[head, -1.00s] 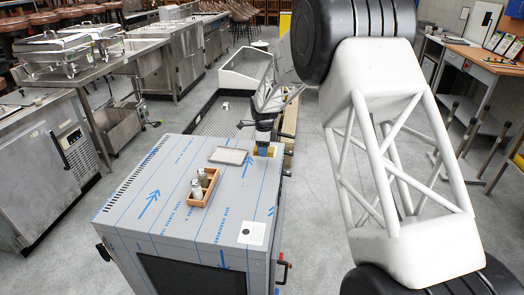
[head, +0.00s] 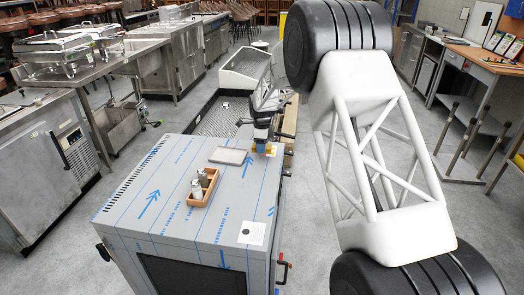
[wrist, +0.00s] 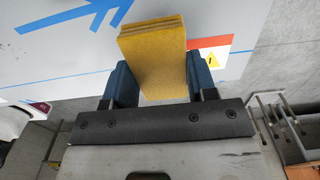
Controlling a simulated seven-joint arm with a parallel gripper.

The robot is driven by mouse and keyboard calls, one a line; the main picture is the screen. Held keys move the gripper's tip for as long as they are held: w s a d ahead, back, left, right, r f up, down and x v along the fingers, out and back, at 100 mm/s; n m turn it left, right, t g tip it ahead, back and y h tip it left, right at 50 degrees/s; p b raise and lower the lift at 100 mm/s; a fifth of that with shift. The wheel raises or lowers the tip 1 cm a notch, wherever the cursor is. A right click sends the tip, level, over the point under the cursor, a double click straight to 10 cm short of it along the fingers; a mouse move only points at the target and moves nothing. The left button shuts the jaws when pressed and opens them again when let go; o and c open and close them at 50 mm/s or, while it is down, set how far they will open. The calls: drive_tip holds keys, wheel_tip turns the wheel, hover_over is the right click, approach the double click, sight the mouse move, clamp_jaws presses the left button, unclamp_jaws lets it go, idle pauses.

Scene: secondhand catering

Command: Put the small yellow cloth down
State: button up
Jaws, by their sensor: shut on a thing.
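The small yellow cloth (wrist: 155,58) is a folded, layered block held between the two blue fingers of my gripper (wrist: 153,85) in the wrist view. In the head view my gripper (head: 261,147) is at the far right corner of the blue-printed metal cabinet top (head: 165,205), pointing down. Only a small yellow-orange bit of the cloth shows there, beside the fingers. I cannot tell whether the cloth touches the cabinet top.
A wooden box with shakers (head: 202,187) and a flat grey tray (head: 230,156) stand on the cabinet top, left of my gripper. A yellow-and-red warning label (wrist: 211,56) lies beside the cloth. The cabinet's left part is clear.

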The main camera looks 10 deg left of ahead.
drive_tip(key=shift+f, duration=1.25)
drive_tip(key=shift+f, duration=0.1)
drive_tip(key=o, duration=0.9)
wheel_tip(320, 180, up, 12)
drive_tip(key=shift+r, duration=0.1)
idle(0.4)
